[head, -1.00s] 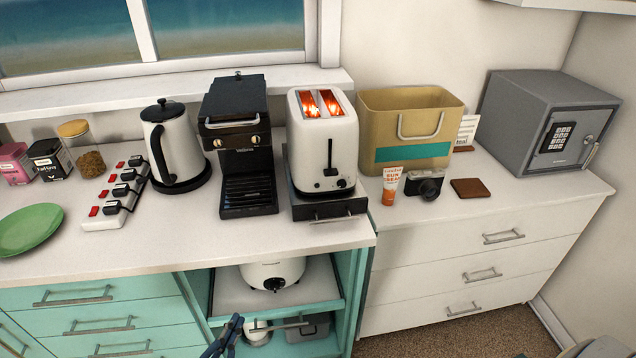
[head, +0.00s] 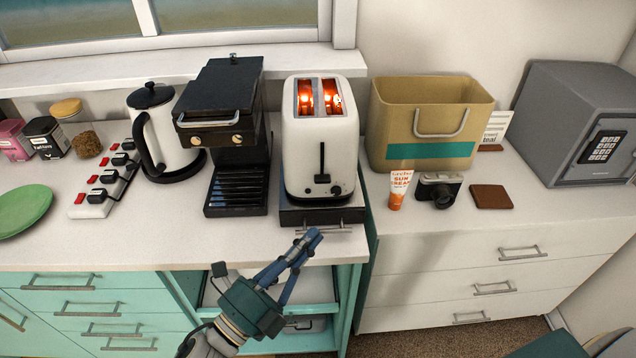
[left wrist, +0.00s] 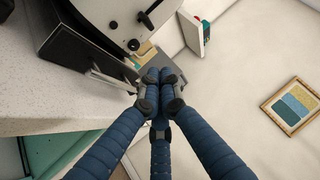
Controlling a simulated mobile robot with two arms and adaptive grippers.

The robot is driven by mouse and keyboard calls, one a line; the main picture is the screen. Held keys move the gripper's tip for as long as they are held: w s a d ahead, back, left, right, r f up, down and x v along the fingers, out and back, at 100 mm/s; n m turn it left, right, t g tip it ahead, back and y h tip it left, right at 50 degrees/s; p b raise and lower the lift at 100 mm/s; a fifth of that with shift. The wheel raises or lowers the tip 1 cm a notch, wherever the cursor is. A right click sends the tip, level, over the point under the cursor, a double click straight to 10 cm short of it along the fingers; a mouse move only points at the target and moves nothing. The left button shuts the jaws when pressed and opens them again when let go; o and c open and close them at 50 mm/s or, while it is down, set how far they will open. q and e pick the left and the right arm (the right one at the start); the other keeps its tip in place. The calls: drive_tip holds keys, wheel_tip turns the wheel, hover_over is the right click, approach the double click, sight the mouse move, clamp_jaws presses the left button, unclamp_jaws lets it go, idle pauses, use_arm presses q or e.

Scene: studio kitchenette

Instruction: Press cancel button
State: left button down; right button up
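The white toaster (head: 320,140) stands on a dark drawer base at the counter's front edge, both slots glowing orange. Its front has a dark lever (head: 322,178) and small dark knobs or buttons low down; their labels are too small to read. My left gripper (head: 308,240) is in front of and below the toaster, its blue fingers together, empty and apart from the toaster. In the left wrist view the closed fingertips (left wrist: 157,85) lie below the toaster front, which shows a small dark button or knob (left wrist: 134,45). Only part of my right gripper (head: 550,346) shows, its fingers hidden.
A coffee machine (head: 225,140) stands close left of the toaster. A tan basket (head: 425,120), sunscreen tube (head: 398,188) and camera (head: 440,190) are to its right. The drawer base's handle (head: 325,229) sticks out below the toaster, near my left fingertips.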

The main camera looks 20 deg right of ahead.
sight(308, 191)
use_arm(q)
drive_tip(key=w, duration=0.2)
drive_tip(key=w+d+b, duration=0.1)
drive_tip(key=w, duration=0.1)
drive_tip(key=w+b, duration=0.1)
drive_tip(key=w, duration=0.2)
drive_tip(key=shift+d+f, duration=0.1)
drive_tip(key=shift+d, duration=0.25)
drive_tip(key=shift+w+d, duration=0.15)
drive_tip(key=shift+w, duration=0.5)
use_arm(e)
drive_tip(key=shift+s+a+f, duration=0.3)
drive_tip(key=shift+a+f, duration=0.35)
drive_tip(key=shift+a, duration=0.2)
drive_tip(key=shift+s+a+f, duration=0.3)
drive_tip(key=shift+a+f, duration=0.3)
drive_tip(key=shift+a, duration=0.25)
drive_tip(key=shift+d, duration=0.55)
use_arm(q)
drive_tip(key=shift+w+b, duration=0.1)
drive_tip(key=shift+b, duration=0.25)
use_arm(e)
drive_tip(key=shift+f, duration=0.1)
use_arm(q)
drive_tip(key=shift+w+d, duration=0.1)
drive_tip(key=shift+w, duration=0.2)
use_arm(e)
drive_tip(key=shift+f, duration=0.1)
